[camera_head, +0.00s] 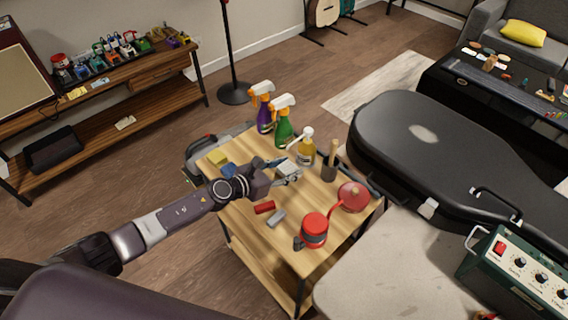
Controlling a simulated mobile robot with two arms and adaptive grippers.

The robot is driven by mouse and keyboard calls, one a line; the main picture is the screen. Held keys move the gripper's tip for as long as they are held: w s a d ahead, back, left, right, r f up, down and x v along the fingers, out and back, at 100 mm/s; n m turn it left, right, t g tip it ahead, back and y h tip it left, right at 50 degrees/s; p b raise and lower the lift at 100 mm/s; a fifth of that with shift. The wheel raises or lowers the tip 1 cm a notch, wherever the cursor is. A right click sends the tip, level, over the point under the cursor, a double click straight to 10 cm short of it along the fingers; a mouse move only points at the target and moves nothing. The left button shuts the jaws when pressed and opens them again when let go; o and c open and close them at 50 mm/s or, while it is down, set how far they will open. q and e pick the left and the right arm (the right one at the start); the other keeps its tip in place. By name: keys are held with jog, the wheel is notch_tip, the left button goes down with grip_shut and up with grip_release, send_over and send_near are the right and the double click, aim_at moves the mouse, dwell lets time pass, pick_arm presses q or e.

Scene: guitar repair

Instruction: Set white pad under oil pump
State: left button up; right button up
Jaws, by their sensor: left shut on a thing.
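The white pad (286,165) is at the fingertips of my left gripper (292,179), which reaches in from the left over the small wooden cart. My left gripper is shut on the pad; the fingers hide part of it. What looks like the oil pump, a bottle of yellow liquid with a white pump top (306,149), stands upright on the cart just behind and right of the pad. The pad appears beside the bottle, not under it. Whether the pad touches the cart top is hard to tell. My right gripper is not in view.
On the cart (262,236) stand purple (264,115) and green (284,133) spray bottles, a dark cup with a stick (329,171), a red can (314,231) and a red round item (353,196). Red (264,208) and grey (276,219) blocks lie in front. A black guitar case (450,160) is right.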

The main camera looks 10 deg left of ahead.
pick_arm(q)
jog(key=o, duration=0.4)
jog(key=shift+w+a+f, duration=0.5)
jog(key=shift+f, duration=0.3)
jog(key=shift+o, duration=1.2)
jog(key=shift+s+d+r, duration=0.15)
jog(key=shift+d, duration=0.1)
jog(key=shift+o, duration=1.1)
jog(key=shift+s+d+r, duration=0.15)
jog(key=p+v, duration=0.1)
jog(key=v, duration=0.9)
jog(key=shift+s+a, duration=0.25)
jog(key=shift+a, duration=0.1)
jog(key=shift+s+a+r, duration=0.25)
jog(key=shift+s+r, duration=0.1)
jog(key=shift+s, duration=0.1)
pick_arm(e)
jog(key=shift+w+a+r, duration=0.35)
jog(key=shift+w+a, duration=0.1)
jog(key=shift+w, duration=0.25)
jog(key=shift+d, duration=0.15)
